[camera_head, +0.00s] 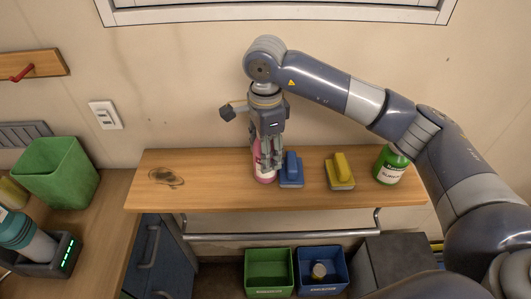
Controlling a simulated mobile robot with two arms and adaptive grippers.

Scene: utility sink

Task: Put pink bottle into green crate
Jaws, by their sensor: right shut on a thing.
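The pink bottle (264,174) stands upright on the wooden shelf, its upper part hidden by my right gripper. My right gripper (267,160) points down from above and is shut on the bottle. The green crate (269,270) is on a low level below the shelf, beside a blue crate, and looks empty. My left gripper is not in view.
A blue brush (291,169) is close to the bottle's right. A yellow brush (340,171) and a green bottle (391,164) stand further right. The blue crate (345,262) holds a small item. A rail (281,237) runs under the shelf (225,167). A green bin (57,172) is at left.

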